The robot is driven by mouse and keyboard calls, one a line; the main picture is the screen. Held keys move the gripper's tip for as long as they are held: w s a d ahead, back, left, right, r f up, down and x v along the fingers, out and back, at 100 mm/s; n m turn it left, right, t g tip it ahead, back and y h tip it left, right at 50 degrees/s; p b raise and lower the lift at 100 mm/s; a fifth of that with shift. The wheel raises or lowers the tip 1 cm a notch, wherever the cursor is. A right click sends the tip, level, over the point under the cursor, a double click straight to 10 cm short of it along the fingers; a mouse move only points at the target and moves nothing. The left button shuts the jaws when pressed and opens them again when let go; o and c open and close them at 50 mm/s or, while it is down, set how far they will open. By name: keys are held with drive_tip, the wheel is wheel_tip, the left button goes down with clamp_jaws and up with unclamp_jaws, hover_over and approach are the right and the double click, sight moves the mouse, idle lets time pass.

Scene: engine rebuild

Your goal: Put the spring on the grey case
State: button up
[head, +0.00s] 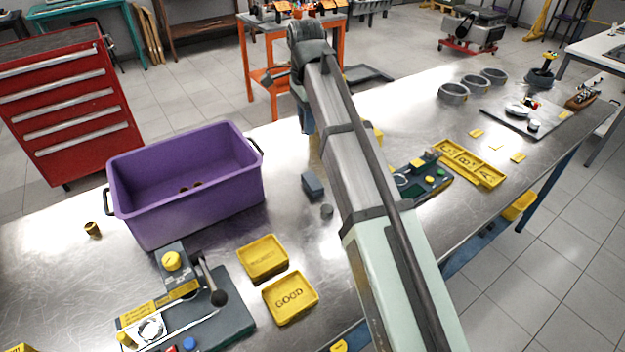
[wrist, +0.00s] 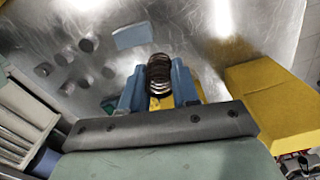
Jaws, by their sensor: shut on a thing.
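In the wrist view my gripper (wrist: 160,92) has its blue fingers closed on a dark coiled spring (wrist: 159,72). The spring sits between the fingertips, over the metal bench. In the head view my own arm hides the fingers and the spring. A small blue-grey block (head: 312,185) lies on the bench just left of my arm. A similar pale blue-grey block (wrist: 133,35) shows beyond the fingers in the wrist view. I cannot tell whether this block is the grey case.
A purple bin (head: 190,195) stands on the left. Yellow trays (head: 289,297) and a fixture with a lever (head: 205,310) are in front. A yellow lettered tray (head: 470,163) lies right of my arm. A yellow block (wrist: 275,105) is close right of the fingers.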

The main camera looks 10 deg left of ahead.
sight(313, 180)
drive_tip(key=s+d+f+m, duration=0.1)
drive_tip(key=s+d+m, duration=0.2)
drive_tip(key=s+m, duration=0.3)
drive_tip(key=shift+m, duration=0.3)
drive_tip(key=shift+w+a+f, duration=0.1)
drive_tip(key=shift+w+f, duration=0.1)
drive_tip(key=shift+f, duration=1.5)
drive_tip(key=shift+w+a+f, duration=0.1)
drive_tip(key=shift+w+f, duration=0.1)
drive_tip(key=shift+f, duration=1.55)
drive_tip(key=shift+w+f, duration=0.2)
drive_tip(key=shift+f, duration=1.5)
drive_tip(key=o, duration=1)
drive_tip(key=shift+f, duration=0.1)
drive_tip(key=shift+o, duration=0.2)
wheel_tip(313, 180, up, 12)
